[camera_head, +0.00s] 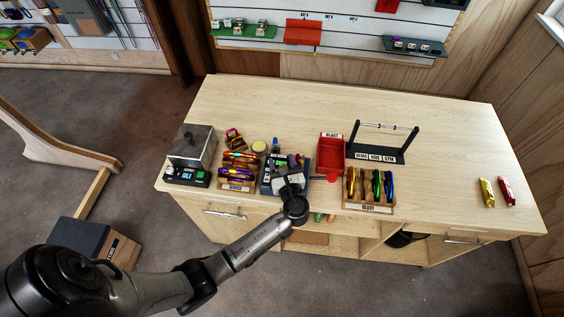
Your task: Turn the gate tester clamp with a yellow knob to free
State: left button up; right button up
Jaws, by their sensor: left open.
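My left gripper (289,178) is open over a dark tester-like unit (267,186) near the front edge of the workbench. The gripper and wrist cover much of this unit. A small blue part (275,146) stands up at its back, and small red and purple bits show beside the gripper. I cannot make out a yellow knob or which way the clamp is turned; it may be hidden behind the gripper. Whether the fingers touch anything is too small to tell. My right gripper is not in view.
On the workbench (420,100), a rack of coloured carabiners (238,172) and a grey-topped box (192,147) stand left. A red bin (330,153), another carabiner rack (368,190) and a black bar stand (375,155) stand right. The bench's right side is mostly clear.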

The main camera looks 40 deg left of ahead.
pick_arm(q)
grip_shut()
dwell(0.6)
